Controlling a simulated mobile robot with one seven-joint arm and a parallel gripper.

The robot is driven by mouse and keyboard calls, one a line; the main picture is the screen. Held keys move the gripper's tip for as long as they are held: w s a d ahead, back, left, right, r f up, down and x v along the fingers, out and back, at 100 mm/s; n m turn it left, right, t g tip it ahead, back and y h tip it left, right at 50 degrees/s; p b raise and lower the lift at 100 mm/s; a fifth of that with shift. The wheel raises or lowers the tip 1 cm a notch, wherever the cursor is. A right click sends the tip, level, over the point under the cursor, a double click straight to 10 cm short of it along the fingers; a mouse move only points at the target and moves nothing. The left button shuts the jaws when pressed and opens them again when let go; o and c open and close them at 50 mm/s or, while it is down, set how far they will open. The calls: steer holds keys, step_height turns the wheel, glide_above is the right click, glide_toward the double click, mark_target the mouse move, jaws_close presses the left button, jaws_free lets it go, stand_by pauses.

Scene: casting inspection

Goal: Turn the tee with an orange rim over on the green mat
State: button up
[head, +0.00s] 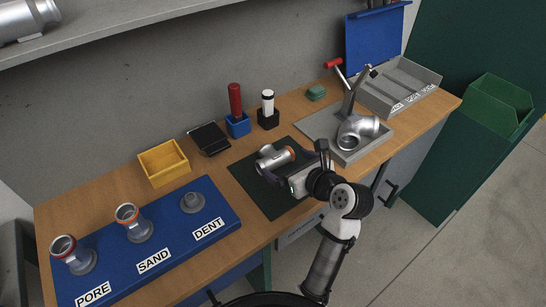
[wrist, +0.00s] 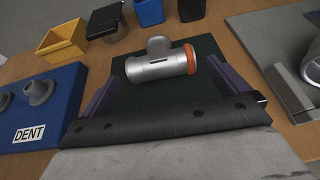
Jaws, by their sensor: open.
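A silver tee with an orange rim (head: 273,160) lies on its side on the dark green mat (head: 258,196). In the wrist view the tee (wrist: 155,67) has its orange rim at the right end, and its short branch points away from me. My gripper (head: 288,164) is open and empty, low over the mat on the tee's near side. In the wrist view its two fingers (wrist: 161,76) stand apart, one towards each end of the tee. Whether they touch it I cannot tell.
A blue board (head: 188,240) holds rimmed tees at PORE (head: 73,256) and SAND (head: 135,225); the DENT peg (head: 192,203) is bare. A yellow bin (head: 164,163), black stand (head: 209,139) and two tool holders (head: 238,126) stand behind.

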mark_target(278, 158)
steer(key=p+x, duration=0.1)
steer(key=x, duration=0.6)
steer(key=shift+w+a, duration=0.1)
steer(key=shift+a, duration=0.1)
steer(key=shift+c, duration=0.4)
steer(key=c, duration=1)
